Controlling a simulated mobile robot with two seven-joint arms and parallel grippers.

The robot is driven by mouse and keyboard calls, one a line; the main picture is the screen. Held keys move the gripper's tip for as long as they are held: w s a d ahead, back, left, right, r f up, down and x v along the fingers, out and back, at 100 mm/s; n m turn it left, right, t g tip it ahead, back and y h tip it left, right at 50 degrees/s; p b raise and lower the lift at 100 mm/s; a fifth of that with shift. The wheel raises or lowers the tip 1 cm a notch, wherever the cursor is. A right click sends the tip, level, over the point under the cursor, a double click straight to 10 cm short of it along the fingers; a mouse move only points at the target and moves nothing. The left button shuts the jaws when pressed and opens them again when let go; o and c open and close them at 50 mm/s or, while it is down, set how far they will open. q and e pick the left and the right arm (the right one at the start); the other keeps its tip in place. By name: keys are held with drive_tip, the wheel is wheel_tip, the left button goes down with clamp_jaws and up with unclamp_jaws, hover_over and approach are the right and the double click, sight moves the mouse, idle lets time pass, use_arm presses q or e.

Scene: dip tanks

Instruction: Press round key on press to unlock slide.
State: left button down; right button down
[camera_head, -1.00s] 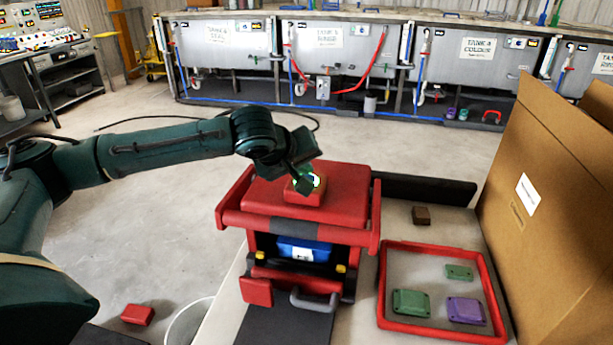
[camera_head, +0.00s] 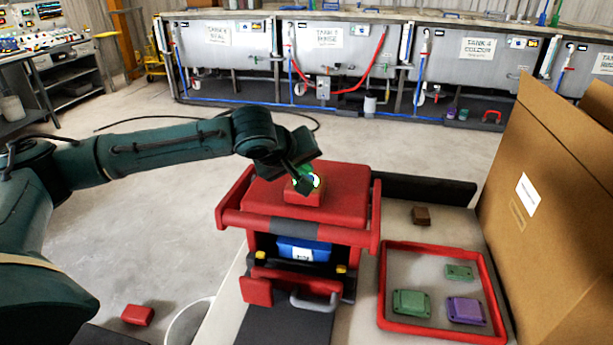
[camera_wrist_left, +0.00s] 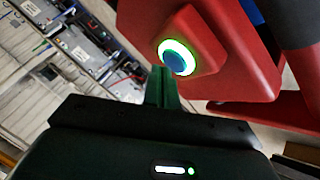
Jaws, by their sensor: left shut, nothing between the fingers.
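The red press (camera_head: 345,185) stands on the table. On its top is a raised red block (camera_head: 290,196) carrying the round key (camera_head: 316,181). In the left wrist view the round key (camera_wrist_left: 177,57) has a blue centre and a ring glowing white and green. My left gripper (camera_head: 306,188) is shut and empty, its fingers pointing down beside the key and partly covering it in the head view. In the left wrist view the closed fingertips (camera_wrist_left: 162,72) lie just beside the key's lower left edge; I cannot tell whether they touch. My right gripper is not in view.
A blue block (camera_head: 303,250) sits inside the press, above a grey handle (camera_head: 315,304). A red-rimmed tray (camera_head: 383,290) with green and purple pieces lies to the right, near a small brown block (camera_head: 421,215). A cardboard box (camera_head: 545,190) stands at far right.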

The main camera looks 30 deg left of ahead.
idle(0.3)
use_arm(q)
drive_tip(key=shift+f, duration=0.5)
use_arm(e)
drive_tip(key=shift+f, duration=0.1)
use_arm(q)
drive_tip(key=shift+r+p, duration=0.45)
drive_tip(key=shift+p, duration=0.05)
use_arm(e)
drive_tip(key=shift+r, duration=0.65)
